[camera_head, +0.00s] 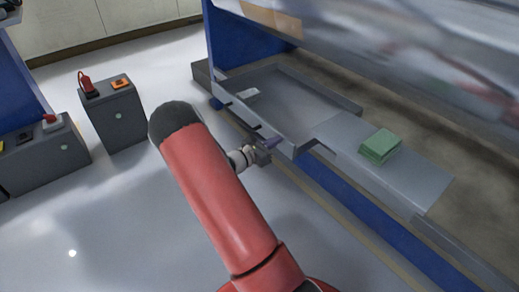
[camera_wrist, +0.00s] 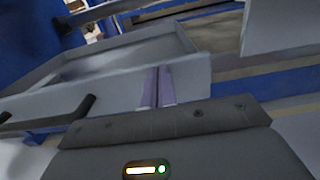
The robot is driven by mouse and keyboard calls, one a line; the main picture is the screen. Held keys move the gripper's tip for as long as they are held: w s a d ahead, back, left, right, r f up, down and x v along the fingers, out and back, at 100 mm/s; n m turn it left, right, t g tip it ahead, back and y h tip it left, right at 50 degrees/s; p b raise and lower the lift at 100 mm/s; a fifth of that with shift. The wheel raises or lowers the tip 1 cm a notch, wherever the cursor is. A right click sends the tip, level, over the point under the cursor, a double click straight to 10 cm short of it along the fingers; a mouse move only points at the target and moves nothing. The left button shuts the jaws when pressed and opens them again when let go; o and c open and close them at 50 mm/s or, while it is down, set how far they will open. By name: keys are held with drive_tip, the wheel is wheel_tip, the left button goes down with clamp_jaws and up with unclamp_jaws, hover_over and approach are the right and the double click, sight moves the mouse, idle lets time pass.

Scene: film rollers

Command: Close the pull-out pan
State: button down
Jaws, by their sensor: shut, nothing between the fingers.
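The pull-out pan (camera_head: 290,105) is a shallow grey metal tray under the large machine, pulled out toward the floor side. A small light object (camera_head: 249,93) lies at its left end. In the wrist view the pan's front wall (camera_wrist: 110,88) crosses the picture, with a dark handle (camera_wrist: 62,115) on its left part. My gripper (camera_head: 270,143) is at the pan's front wall near its right corner. Its two purple-grey fingers (camera_wrist: 158,87) are together and empty, in front of the wall. I cannot tell whether they touch it.
A grey shelf (camera_head: 425,180) with a green block (camera_head: 380,146) on it adjoins the pan on the right. A blue rail (camera_head: 375,222) runs below. Grey boxes (camera_head: 113,115) with small items stand on the left. The floor (camera_head: 110,200) between is clear.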

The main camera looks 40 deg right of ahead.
drive_tip(key=d, duration=1.1)
drive_tip(key=shift+w+b, duration=0.15)
drive_tip(key=shift+b, duration=0.2)
drive_tip(key=shift+w+d+r, duration=0.1)
drive_tip(key=shift+d, duration=0.15)
drive_tip(key=shift+d+r, duration=0.1)
drive_tip(key=shift+a, duration=0.3)
drive_tip(key=a+p, duration=0.1)
drive_tip(key=a, duration=1.3)
drive_tip(key=shift+s+f+p, duration=0.2)
drive_tip(key=shift+s+p, duration=0.1)
drive_tip(key=shift+p, duration=0.1)
